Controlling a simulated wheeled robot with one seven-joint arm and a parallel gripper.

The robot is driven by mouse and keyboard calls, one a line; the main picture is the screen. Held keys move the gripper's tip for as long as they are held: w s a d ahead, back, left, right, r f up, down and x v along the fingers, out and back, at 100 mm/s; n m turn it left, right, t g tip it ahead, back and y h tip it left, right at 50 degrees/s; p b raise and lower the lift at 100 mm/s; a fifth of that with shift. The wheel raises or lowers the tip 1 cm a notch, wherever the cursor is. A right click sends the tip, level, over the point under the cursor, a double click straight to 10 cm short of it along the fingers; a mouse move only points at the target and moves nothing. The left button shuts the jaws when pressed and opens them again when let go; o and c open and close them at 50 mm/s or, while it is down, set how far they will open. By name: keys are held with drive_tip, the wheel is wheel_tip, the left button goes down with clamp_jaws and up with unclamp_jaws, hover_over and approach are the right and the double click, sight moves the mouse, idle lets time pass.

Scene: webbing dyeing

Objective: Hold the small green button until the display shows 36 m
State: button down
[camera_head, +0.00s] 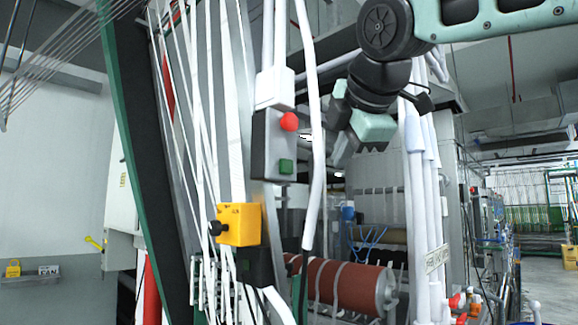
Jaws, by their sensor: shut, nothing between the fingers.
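A grey control box (272,145) hangs among white pipes and webbing near the middle of the head view. My arm reaches in from the top right. My gripper (345,146) is shut and empty, to the right of the box and apart from the green button, with a white pipe between them in the picture. Its fingertips are partly hidden behind its own body. No display with a reading can be made out in this view.
A yellow box (239,224) with a black knob sits just below left of the control box. White pipes (312,150) run close by on the right. A reddish-brown roller (343,285) lies lower down. Webbing strands fill the left. The open aisle is at far right.

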sight(286, 167)
drive_tip(key=w+a+p, duration=0.4)
drive_tip(key=w+a, duration=0.1)
drive_tip(key=a, duration=0.1)
drive_tip(key=shift+a+p, duration=0.35)
drive_tip(key=shift+w, duration=0.1)
drive_tip(key=shift+a, duration=0.1)
idle(1.8)
drive_tip(key=shift+w+a+p, duration=0.25)
drive_tip(key=shift+p, duration=0.1)
